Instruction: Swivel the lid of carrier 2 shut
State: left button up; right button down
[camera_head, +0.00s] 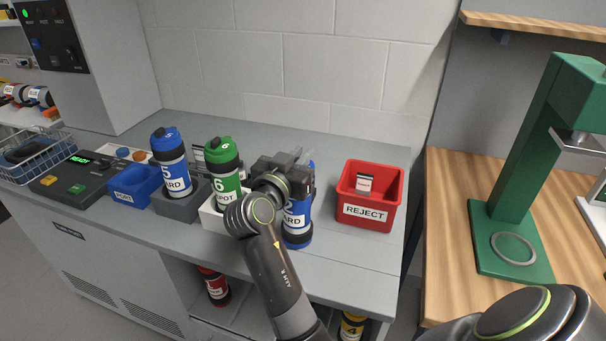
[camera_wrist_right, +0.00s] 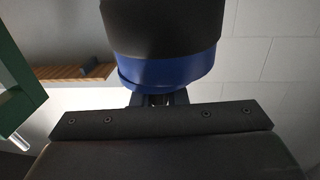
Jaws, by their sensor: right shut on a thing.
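A blue carrier (camera_head: 297,224) with a white label ending in "ARD" stands at the right of the carrier row, partly hidden behind my right gripper (camera_head: 297,176). My right gripper is shut at the carrier's upper part. In the right wrist view a black and blue cylinder (camera_wrist_right: 166,70) fills the space just beyond the jaws (camera_wrist_right: 155,98). My left gripper is out of view.
A green carrier 6 (camera_head: 223,185) and a blue carrier 5 (camera_head: 172,172) stand upright in holders to the left. A blue bin (camera_head: 134,186) and a control box (camera_head: 75,182) are farther left. A red reject bin (camera_head: 369,213) stands to the right, with bare counter between.

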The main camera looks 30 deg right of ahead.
jog(key=shift+w+a+f+m+g+h+b, duration=0.1)
jog(key=shift+w+m+g+h+b, duration=0.1)
jog(key=shift+m+g+h+b, duration=0.6)
jog(key=shift+g, duration=0.4)
jog(key=c, duration=1.4)
grip_release()
jog(key=shift+c, duration=0.2)
